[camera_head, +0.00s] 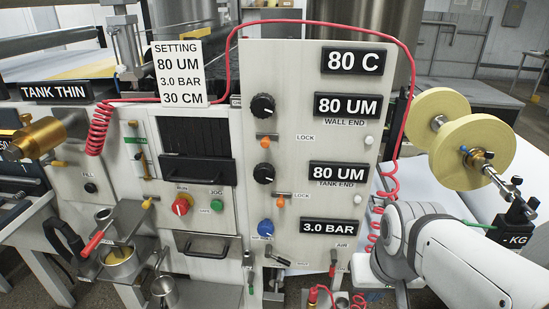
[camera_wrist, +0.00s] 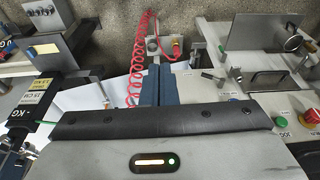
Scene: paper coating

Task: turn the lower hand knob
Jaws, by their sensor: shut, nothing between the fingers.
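Two black hand knobs sit on the grey panel (camera_head: 315,55) in the head view. The lower hand knob (camera_head: 264,173) is left of the tank end display (camera_head: 339,175), which reads 80 UM. The upper knob (camera_head: 263,106) is left of the wall end display (camera_head: 347,106), also 80 UM. My gripper (camera_wrist: 157,72) shows in the wrist view as two dark blue fingers, shut and empty. In the head view my white arm is at the lower right, and the gripper end cannot be made out. The lower knob cannot be made out in the wrist view.
Small orange lock levers (camera_head: 279,201) sit near the knobs, with a blue knob (camera_head: 265,228) below. A red coiled hose (camera_head: 389,190) hangs right of the panel, close to my arm. A yellow roll (camera_head: 470,150) is farther right. A red button (camera_head: 181,206) is left.

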